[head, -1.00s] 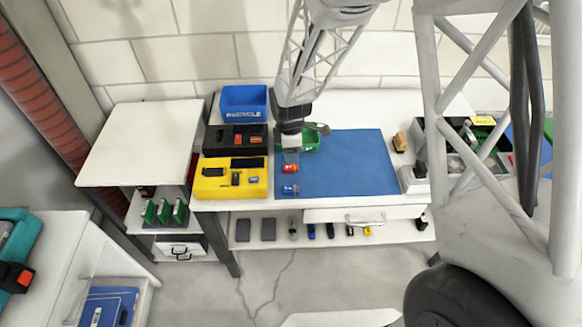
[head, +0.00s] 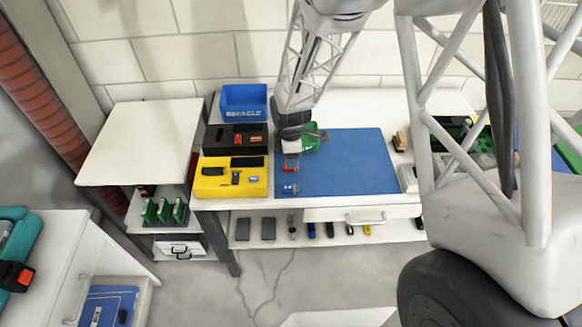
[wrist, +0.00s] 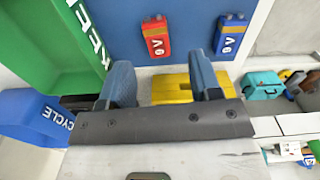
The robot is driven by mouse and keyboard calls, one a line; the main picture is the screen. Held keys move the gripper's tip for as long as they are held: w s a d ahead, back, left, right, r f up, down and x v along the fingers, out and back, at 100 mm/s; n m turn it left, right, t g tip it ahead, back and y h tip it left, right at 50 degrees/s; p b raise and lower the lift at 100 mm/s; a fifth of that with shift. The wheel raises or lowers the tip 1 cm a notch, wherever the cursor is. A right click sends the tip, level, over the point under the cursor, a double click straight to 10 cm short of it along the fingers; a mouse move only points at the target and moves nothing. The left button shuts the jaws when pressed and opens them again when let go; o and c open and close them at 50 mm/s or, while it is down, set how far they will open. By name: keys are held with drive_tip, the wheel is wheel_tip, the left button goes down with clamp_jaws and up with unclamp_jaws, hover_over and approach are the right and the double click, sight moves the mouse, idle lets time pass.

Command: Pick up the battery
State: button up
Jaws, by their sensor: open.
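Two 9 V batteries lie at the left edge of the blue mat (head: 350,160). The red battery (head: 291,169) is partly covered by my gripper (head: 291,160) in the head view. The blue battery (head: 289,188) lies nearer the table's front edge. In the wrist view, my gripper (wrist: 160,73) is open and empty. The red battery (wrist: 157,38) shows beyond the fingertips, sideways between the two fingers. The blue battery (wrist: 231,35) is to its right, beyond the right finger. I cannot tell the height of the fingers above the mat.
A yellow tray (head: 211,187) with small items and a black tray (head: 222,140) stand left of the mat. A blue recycle bin (head: 244,112) is behind them. A green bin (head: 312,141) stands close behind my gripper. The mat's right side is clear.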

drive_tip(key=shift+w+d+f, duration=0.1)
drive_tip(key=shift+f, duration=1.15)
drive_tip(key=shift+w+f, duration=0.1)
drive_tip(key=shift+f, duration=1.15)
drive_tip(key=c, duration=1)
drive_tip(key=shift+r, duration=0.1)
drive_tip(key=shift+r, duration=0.65)
wheel_tip(320, 180, up, 2)
drive_tip(key=s+d, duration=0.1)
drive_tip(key=s, duration=0.4)
drive_tip(key=s+d+r, duration=0.1)
drive_tip(key=s, duration=0.4)
drive_tip(key=s+d, duration=0.2)
drive_tip(key=s, duration=0.3)
drive_tip(key=shift+s+r, duration=0.25)
drive_tip(key=shift+s, duration=0.05)
